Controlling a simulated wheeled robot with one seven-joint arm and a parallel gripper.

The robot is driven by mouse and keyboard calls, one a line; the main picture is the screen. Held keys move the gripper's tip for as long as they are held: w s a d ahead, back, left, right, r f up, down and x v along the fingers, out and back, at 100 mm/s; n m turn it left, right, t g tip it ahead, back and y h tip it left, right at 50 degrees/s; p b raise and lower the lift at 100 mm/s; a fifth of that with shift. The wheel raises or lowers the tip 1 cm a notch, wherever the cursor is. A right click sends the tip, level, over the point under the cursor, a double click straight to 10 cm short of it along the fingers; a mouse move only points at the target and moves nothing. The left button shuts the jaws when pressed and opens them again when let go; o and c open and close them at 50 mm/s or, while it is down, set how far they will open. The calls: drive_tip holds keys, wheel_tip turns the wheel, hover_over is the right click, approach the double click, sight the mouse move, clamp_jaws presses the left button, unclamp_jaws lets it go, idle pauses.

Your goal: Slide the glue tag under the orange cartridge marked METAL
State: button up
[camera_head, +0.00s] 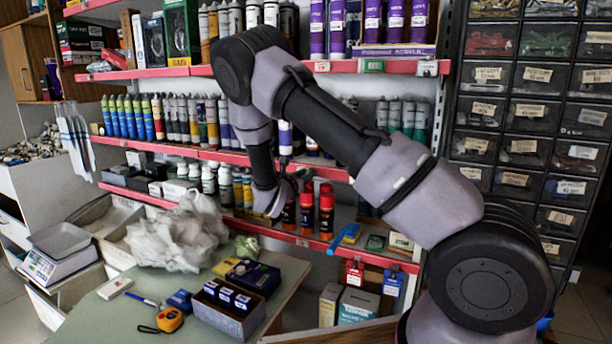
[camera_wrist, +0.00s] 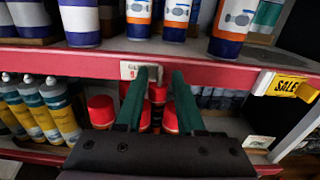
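A small white tag (camera_wrist: 130,70) with a reddish mark sits on the red shelf edge in the wrist view; its print is too small to read. My gripper (camera_wrist: 164,74) points at this edge. Its two dark green fingers stand apart, with the left fingertip close to the tag's right end; I cannot tell if they touch. Nothing shows held between them. Above the edge stand orange, white and blue cartridges, one (camera_wrist: 139,14) over the tag, one (camera_wrist: 176,16) right of it and a nearer one (camera_wrist: 233,26) further right. No METAL marking is readable.
A yellow SALE sign (camera_wrist: 287,87) sticks out from the shelf edge at the right. Red-capped bottles (camera_wrist: 101,110) stand on the shelf below, behind the fingers. In the head view, a table (camera_head: 100,320) with boxes and a tape measure (camera_head: 170,319) stands in front.

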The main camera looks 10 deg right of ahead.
clamp_jaws()
idle(1.3)
